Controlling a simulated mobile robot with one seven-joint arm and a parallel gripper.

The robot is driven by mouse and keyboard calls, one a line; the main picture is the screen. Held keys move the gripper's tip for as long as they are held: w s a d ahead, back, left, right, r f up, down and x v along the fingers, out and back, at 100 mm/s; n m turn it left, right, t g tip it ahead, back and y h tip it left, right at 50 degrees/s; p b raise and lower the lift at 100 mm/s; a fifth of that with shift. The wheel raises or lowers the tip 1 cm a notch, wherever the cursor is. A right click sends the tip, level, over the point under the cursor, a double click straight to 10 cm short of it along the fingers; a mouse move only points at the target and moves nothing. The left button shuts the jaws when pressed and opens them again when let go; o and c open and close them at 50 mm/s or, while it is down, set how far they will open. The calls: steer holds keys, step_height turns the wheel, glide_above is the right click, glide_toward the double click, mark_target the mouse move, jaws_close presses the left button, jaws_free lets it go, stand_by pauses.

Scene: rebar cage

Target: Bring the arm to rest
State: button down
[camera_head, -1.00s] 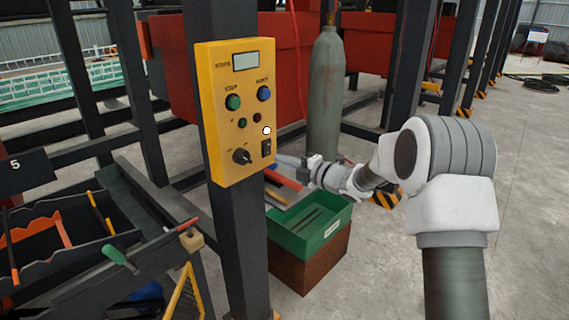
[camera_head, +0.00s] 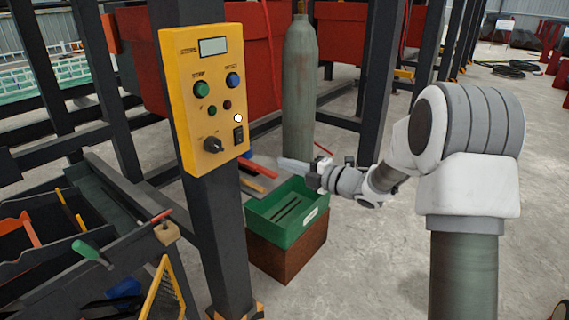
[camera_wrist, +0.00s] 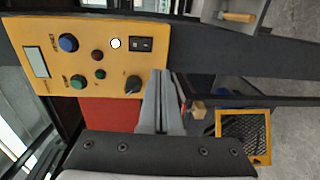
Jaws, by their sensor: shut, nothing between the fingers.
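My arm reaches in from the right of the head view, bent at the elbow. My gripper (camera_head: 258,159) points left, just right of the yellow control panel (camera_head: 205,100). In the wrist view my gripper (camera_wrist: 160,74) has its two grey fingers together with nothing between them. The panel also shows there, turned sideways (camera_wrist: 85,85), with a display, buttons and a black knob (camera_wrist: 133,84) near the fingertips. I cannot tell the exact gap between fingertips and panel.
The panel hangs on a dark post (camera_head: 225,240). A green tray (camera_head: 288,212) on a brown block stands below my gripper. A tool rack (camera_head: 90,235) is at the left.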

steer(key=d+r+m+t+h+p, duration=0.1)
steer(key=d+r+m+t+h, duration=0.2)
steer(key=d+r+m+h, duration=0.5)
steer(key=s+d+r+m+h+p, duration=0.1)
steer(key=s+d+r+m+h, duration=0.45)
steer(key=s+m, duration=0.4)
steer(key=s+f+m+g+p, duration=0.2)
steer(key=s+f+m+g, duration=0.2)
steer(key=s, duration=2.4)
steer(key=m+g, duration=0.3)
steer(key=m, duration=0.4)
steer(key=shift+a+f+g, duration=0.2)
steer(key=shift+a+g, duration=0.05)
steer(key=shift+g, duration=0.15)
